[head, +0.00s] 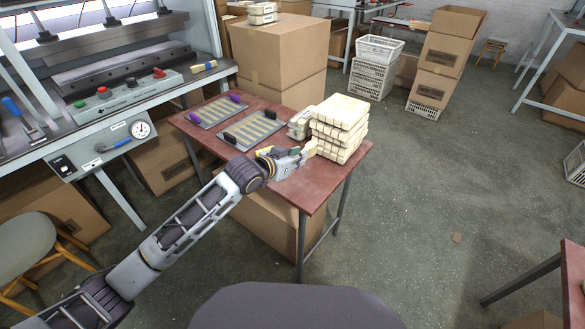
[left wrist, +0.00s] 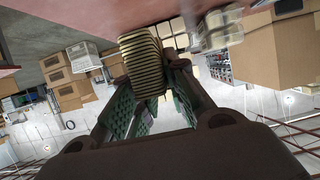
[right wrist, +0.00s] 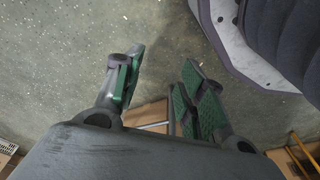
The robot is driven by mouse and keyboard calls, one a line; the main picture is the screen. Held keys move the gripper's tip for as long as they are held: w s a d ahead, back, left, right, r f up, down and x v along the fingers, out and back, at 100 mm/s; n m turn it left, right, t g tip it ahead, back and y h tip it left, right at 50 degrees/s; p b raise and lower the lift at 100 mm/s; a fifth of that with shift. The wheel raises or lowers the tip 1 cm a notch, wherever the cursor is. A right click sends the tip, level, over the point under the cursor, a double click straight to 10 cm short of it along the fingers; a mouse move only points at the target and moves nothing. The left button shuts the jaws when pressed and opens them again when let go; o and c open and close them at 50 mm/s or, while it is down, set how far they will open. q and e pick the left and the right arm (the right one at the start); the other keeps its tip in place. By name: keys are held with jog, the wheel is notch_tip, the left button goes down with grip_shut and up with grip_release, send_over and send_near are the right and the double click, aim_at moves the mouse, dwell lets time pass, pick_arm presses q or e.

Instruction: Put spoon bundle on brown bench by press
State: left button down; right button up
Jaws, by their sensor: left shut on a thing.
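The brown bench (head: 318,192) stands beside the press (head: 125,62). My left gripper (head: 302,154) reaches low over the bench, at the near left side of a stack of pale spoon bundles (head: 340,112). It is shut on a spoon bundle, whose ridged end shows between the green-padded fingers in the left wrist view (left wrist: 143,58). In the head view the held bundle is mostly hidden by the gripper and merges with the stack; I cannot tell whether it touches the bench. My right gripper (right wrist: 158,75) is open and empty above the floor.
Two slatted trays (head: 218,110) (head: 254,130) lie on the bench left of the stack. Tall cardboard boxes (head: 278,55) stand behind it. A grey stool (head: 22,242) is at the left. The floor right of the bench is mostly clear, with another brown table (head: 573,268) at the right edge.

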pick_arm(q)
jog(key=shift+f, duration=1.3)
pick_arm(e)
jog(key=shift+w+a+r, duration=0.1)
jog(key=shift+a+r, duration=0.2)
jog(key=shift+r, duration=0.5)
pick_arm(q)
jog(key=shift+f+b, duration=0.4)
jog(key=shift+f, duration=1.1)
jog(key=shift+f+b, duration=0.3)
jog(key=shift+f, duration=0.3)
pick_arm(e)
jog(key=shift+w+a+r, duration=0.1)
jog(key=shift+a+r, duration=0.1)
jog(key=shift+r, duration=0.55)
jog(key=shift+a+r, duration=0.15)
jog(key=shift+r, duration=0.6)
pick_arm(q)
jog(key=c, duration=1.4)
grip_release()
jog(key=shift+f, duration=0.1)
pick_arm(e)
jog(key=shift+f, duration=0.1)
